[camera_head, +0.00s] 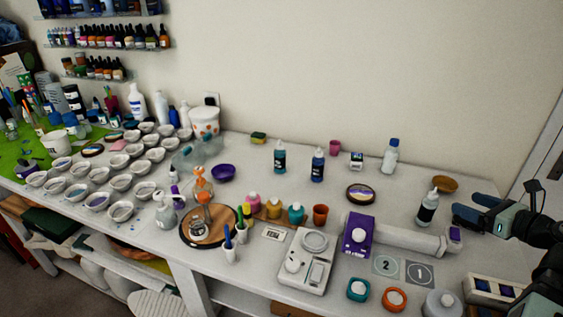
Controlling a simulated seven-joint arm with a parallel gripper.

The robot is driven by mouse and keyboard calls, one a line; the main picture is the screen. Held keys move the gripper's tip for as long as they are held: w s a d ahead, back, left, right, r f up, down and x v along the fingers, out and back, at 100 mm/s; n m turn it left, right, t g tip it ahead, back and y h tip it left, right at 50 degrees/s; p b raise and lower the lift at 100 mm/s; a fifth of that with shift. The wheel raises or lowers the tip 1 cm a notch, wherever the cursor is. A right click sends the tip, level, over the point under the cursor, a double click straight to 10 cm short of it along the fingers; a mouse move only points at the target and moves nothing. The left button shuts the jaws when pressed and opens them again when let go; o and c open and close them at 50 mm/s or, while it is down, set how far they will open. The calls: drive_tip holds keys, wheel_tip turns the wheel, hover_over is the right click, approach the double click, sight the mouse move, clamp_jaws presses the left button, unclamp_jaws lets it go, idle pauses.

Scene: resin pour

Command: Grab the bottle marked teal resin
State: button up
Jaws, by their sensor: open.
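Two small dark-capped bottles stand upright at the back middle of the table in the head view. The left one (279,157) has a teal tint and the right one (317,165) is dark blue. Their labels are too small to read, so the teal resin mark cannot be confirmed. Another bottle (427,208) with a white top and dark label stands at the right. My gripper (466,206) is open and empty at the right edge, just right of that bottle and well away from the other two.
A purple device with a white roll (400,234), a scale (305,262) and small jars (296,212) occupy the front middle. A clear bottle with a blue cap (389,156) stands behind. Many white cups (120,183) fill the left. Bare table lies around the back bottles.

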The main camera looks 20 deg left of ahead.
drive_tip(key=a+r+n+g, duration=0.2)
drive_tip(key=a+n+g, duration=0.15)
drive_tip(key=a, duration=1.45)
drive_tip(key=w+a+r+n+g+y, duration=0.1)
drive_tip(key=a+r+n+g, duration=0.3)
drive_tip(key=a, duration=1.4)
drive_tip(key=a+n+g, duration=0.2)
drive_tip(key=a+n, duration=0.3)
drive_tip(key=a, duration=1.3)
drive_tip(key=n+t+h, duration=0.3)
drive_tip(key=n+h, duration=0.6)
drive_tip(key=n, duration=1.4)
approach(279, 150)
drive_tip(key=shift+y, duration=0.3)
drive_tip(key=w+f, duration=0.1)
drive_tip(key=f, duration=0.1)
drive_tip(key=w+f, duration=0.3)
drive_tip(key=shift+a+f, duration=0.35)
drive_tip(key=shift+a, duration=0.05)
drive_tip(key=shift+s+a+x, duration=0.15)
drive_tip(key=shift+x, duration=1.15)
drive_tip(key=shift+s+a+x, duration=0.15)
drive_tip(key=shift+a+x, duration=0.05)
drive_tip(key=shift+x, duration=1.15)
